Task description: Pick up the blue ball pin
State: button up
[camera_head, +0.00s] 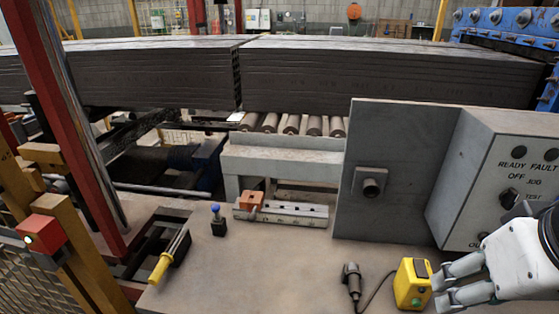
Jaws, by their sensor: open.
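The blue ball pin (217,222) stands upright on the grey-brown table top (290,262), left of centre. It has a small blue ball on top and a dark stem or block below. My gripper (438,292) is at the lower right, white with grey fingers pointing left. It is open, with nothing seen between the fingers. It is well to the right of the pin and apart from it, beside a yellow box.
A yellow box (411,284) and a corded dark tool (352,282) lie near my gripper. A grey control panel (495,180) rises at right.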

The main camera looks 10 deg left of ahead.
aim_at(215, 208)
jog(key=i+j+u, duration=0.2)
jog(key=j+u, duration=0.2)
jog(key=j, duration=0.15)
jog(key=i+j+u, duration=0.25)
jog(key=j+u, duration=0.15)
jog(key=i+j+u, duration=0.35)
jog(key=j, duration=0.1)
